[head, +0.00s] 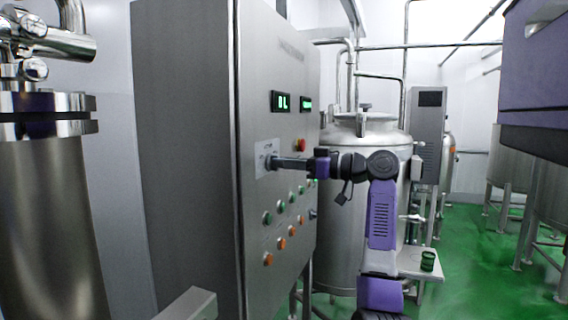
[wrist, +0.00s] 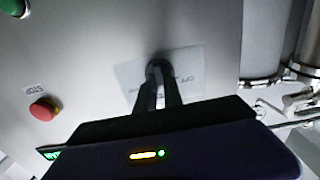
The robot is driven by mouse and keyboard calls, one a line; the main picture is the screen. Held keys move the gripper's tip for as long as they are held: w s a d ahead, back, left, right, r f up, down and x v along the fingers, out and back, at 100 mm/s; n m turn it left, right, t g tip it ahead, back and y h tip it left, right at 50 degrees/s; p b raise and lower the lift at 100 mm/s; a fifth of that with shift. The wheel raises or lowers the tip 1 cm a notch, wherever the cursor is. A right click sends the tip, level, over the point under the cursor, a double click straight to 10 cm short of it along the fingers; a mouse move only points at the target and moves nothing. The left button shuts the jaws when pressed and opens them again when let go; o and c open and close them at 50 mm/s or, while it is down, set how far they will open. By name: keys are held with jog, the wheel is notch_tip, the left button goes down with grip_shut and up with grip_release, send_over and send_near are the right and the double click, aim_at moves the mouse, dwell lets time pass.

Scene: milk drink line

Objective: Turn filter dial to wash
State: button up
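The filter dial (wrist: 158,66) is a small dark knob on a pale label plate on the steel control cabinet's front. In the wrist view the label plate (wrist: 195,70) carries lettering that appears upside down; I can read only what looks like "OFF". The plate also shows in the head view (head: 263,147). My gripper (head: 275,162) reaches in from the right, level, with its fingertips at the dial. In the wrist view my gripper's two dark fingers (wrist: 159,78) narrow together onto the knob, one on each side. The fingers hide most of the knob, so its pointer is not clear.
The cabinet (head: 190,130) has green displays (head: 281,102), a red stop button (head: 301,145) above right of the dial, and several green and orange buttons below. The stop button also shows in the wrist view (wrist: 43,109). A steel tank (head: 345,235) stands behind my arm.

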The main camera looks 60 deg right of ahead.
grip_shut()
jog(key=shift+m, duration=0.3)
jog(key=shift+d+m+p, duration=0.2)
jog(key=shift+m+p, duration=3.55)
jog(key=shift+m, duration=1.85)
jog(key=o, duration=0.7)
grip_release()
jog(key=shift+c, duration=0.2)
jog(key=shift+s+f, duration=0.1)
jog(key=shift+s, duration=0.05)
